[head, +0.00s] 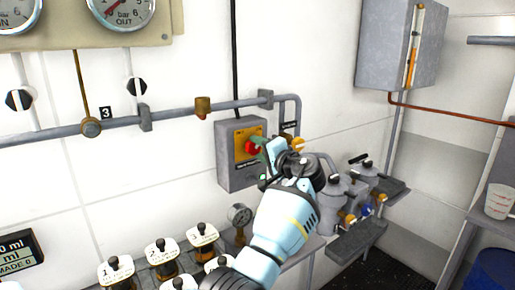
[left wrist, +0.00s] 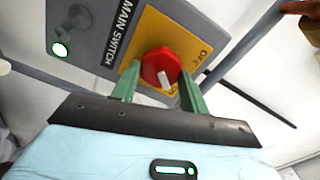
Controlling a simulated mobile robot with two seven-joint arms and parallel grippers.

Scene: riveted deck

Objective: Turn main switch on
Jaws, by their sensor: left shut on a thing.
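The main switch is a red knob (left wrist: 158,65) on a yellow plate (left wrist: 190,38) set in a grey box (head: 228,168) on the wall. The left wrist view shows the label MAIN SWITCH (left wrist: 117,32) and part of the word OFF. The knob also shows in the head view (head: 252,148), partly hidden by my gripper. My left gripper (left wrist: 160,86) has its green fingers on either side of the knob and is shut on it. A white mark shows on the knob's near side. A small lamp (left wrist: 60,49) on the box glows green-white. My right gripper is not in view.
A grey pipe (head: 180,111) runs along the wall beside the box. Valves and canisters (head: 345,190) crowd the right of my arm. A grey cabinet (head: 385,45) hangs at upper right.

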